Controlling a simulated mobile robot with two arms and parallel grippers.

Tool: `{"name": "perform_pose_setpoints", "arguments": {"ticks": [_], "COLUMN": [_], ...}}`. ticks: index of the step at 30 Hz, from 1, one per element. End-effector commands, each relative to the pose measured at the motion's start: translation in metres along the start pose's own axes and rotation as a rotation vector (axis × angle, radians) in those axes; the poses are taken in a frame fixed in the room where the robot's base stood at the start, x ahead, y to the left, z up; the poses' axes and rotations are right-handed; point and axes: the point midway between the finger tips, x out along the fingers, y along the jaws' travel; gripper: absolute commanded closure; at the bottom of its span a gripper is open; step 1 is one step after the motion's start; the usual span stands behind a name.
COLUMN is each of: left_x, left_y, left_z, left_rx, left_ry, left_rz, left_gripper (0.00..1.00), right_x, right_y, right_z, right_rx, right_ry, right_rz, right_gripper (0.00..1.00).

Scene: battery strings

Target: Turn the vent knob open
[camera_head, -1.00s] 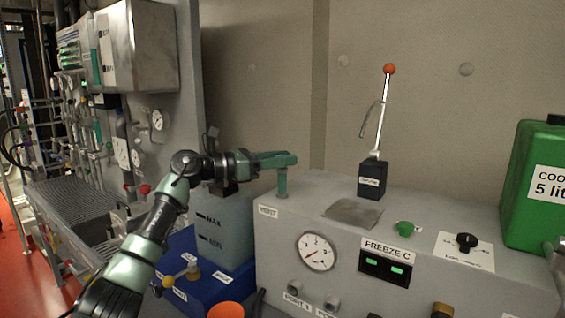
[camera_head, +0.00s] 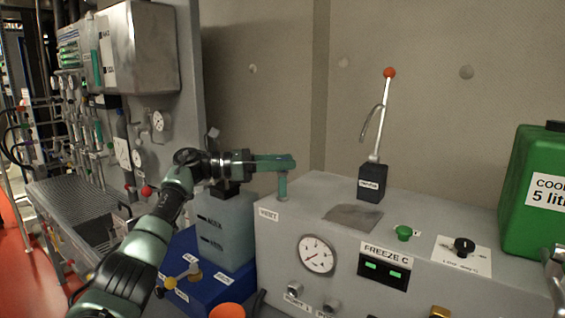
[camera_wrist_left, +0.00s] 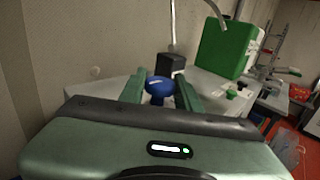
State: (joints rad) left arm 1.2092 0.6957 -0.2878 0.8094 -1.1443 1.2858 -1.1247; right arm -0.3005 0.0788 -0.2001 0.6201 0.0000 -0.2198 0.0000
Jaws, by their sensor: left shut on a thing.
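The vent knob is blue and shows in the left wrist view (camera_wrist_left: 159,88), between the two green fingers of my left gripper (camera_wrist_left: 163,82). In the head view my left gripper (camera_head: 283,188) reaches in from the left. How far the knob is turned cannot be seen. My right gripper is not in view.
The grey machine (camera_head: 440,284) carries a black lever base (camera_head: 371,183), a green button (camera_head: 404,233), a black knob (camera_head: 464,245) and a gauge (camera_head: 317,254). A green coolant can (camera_head: 535,205) stands at right. A translucent tank (camera_head: 225,232) stands beside the machine, under my arm.

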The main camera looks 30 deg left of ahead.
Motion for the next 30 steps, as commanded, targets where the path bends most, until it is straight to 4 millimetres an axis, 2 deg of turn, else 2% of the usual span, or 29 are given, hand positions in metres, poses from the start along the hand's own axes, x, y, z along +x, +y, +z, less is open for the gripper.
{"name": "perform_pose_setpoints", "arguments": {"ticks": [2, 3, 4, 16, 25, 30], "left_x": [0.000, 0.000, 0.000, -0.005, -0.054, -0.073], "left_y": [0.000, 0.000, 0.000, 0.000, 0.001, 0.001], "left_z": [-0.002, -0.002, -0.002, -0.002, -0.004, -0.003], "left_rx": [-0.002, -0.002, -0.002, -0.001, 0.000, -0.001], "left_ry": [0.003, 0.003, 0.003, 0.001, 0.003, 0.002], "left_rz": [-0.001, -0.001, -0.001, 0.001, 0.004, 0.001], "left_gripper": [1.00, 0.57, 0.48, 0.47, 0.47, 0.47], "right_x": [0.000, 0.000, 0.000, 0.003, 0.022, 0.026], "right_y": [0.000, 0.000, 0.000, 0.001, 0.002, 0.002], "right_z": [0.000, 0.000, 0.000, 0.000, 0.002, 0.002], "right_rx": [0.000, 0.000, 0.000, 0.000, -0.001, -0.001], "right_ry": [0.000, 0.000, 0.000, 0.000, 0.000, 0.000], "right_rz": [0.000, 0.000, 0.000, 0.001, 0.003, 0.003], "right_gripper": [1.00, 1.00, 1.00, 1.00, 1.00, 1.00]}}
